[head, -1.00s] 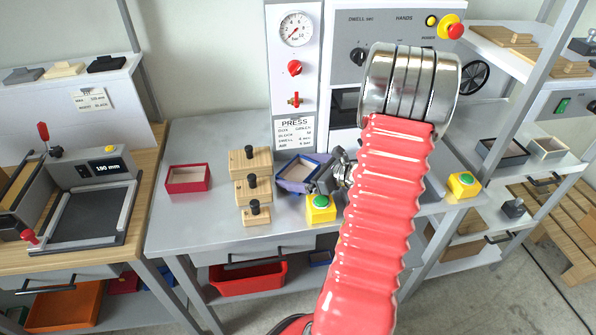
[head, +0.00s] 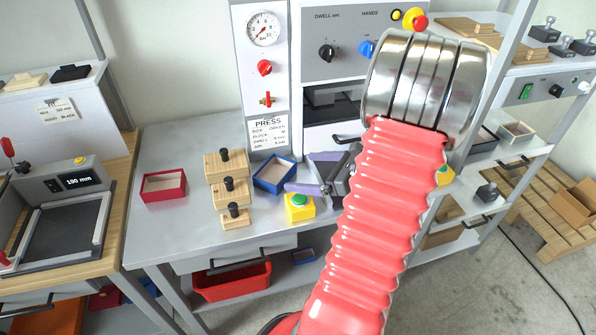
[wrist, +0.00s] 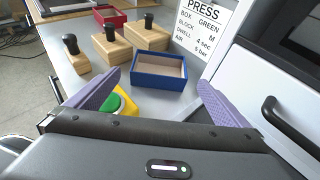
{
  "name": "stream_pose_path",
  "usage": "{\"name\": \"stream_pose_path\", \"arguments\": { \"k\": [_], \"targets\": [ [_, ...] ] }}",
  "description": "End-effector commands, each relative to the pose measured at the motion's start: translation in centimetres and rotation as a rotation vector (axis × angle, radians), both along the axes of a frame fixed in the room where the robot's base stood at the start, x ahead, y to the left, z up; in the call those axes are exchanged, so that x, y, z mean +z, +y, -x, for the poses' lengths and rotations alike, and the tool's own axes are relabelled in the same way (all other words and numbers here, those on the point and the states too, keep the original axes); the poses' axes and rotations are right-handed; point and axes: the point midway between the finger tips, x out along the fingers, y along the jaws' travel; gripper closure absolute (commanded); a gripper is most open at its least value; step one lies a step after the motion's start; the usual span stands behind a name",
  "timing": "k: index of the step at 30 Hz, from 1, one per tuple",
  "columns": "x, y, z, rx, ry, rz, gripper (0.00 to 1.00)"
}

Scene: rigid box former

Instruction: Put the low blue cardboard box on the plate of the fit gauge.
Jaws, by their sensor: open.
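The low blue cardboard box (head: 275,174) stands open-topped on the grey press table, just left of my gripper. In the wrist view the blue box (wrist: 158,72) is upright beyond and between my two purple fingers, apart from them. My gripper (head: 306,172) is open and empty, partly hidden by my red arm; its fingers also show in the wrist view (wrist: 152,92). At the left bench is a device with a 190 mm display and a dark flat plate (head: 62,232); I cannot tell whether it is the fit gauge.
Wooden blocks with black knobs (head: 229,190) and a red box (head: 163,186) stand left of the blue box. A yellow button housing (head: 299,208) is close in front of my gripper. The press (head: 335,60) rises behind. The table's front left is clear.

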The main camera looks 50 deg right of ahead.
Motion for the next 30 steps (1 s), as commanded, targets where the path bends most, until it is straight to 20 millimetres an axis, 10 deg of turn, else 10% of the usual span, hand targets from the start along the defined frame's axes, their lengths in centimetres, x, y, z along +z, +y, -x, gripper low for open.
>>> {"name": "stream_pose_path", "arguments": {
  "k": [30],
  "targets": [
    [0.7,1.6,-0.6,0.062,0.013,0.039,0.0]
  ]
}}
